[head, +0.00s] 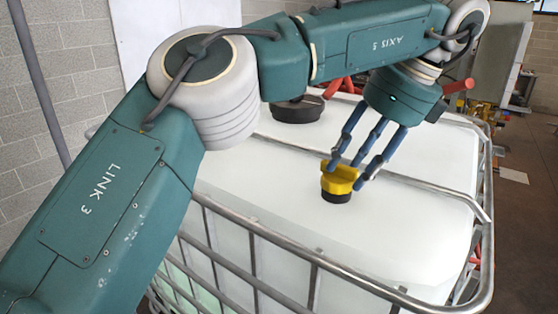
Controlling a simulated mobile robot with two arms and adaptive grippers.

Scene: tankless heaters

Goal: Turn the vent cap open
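The yellow vent cap (341,177) sits on a black round base (335,196) on top of the white tank (270,190). My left gripper (347,175) reaches down to it from above, its blue fingers spread apart with tips at two sides of the cap. The tips look very near or touching the yellow part; I cannot tell whether they press on it. The fingers partly cover the cap's far and right sides. My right gripper is not in view.
A metal cage rail (335,268) runs around the tank's top edge, and a bar crosses the top behind the cap. A larger dark lid (298,110) sits farther back. A grey block wall (62,85) stands behind; open floor (525,220) lies at right.

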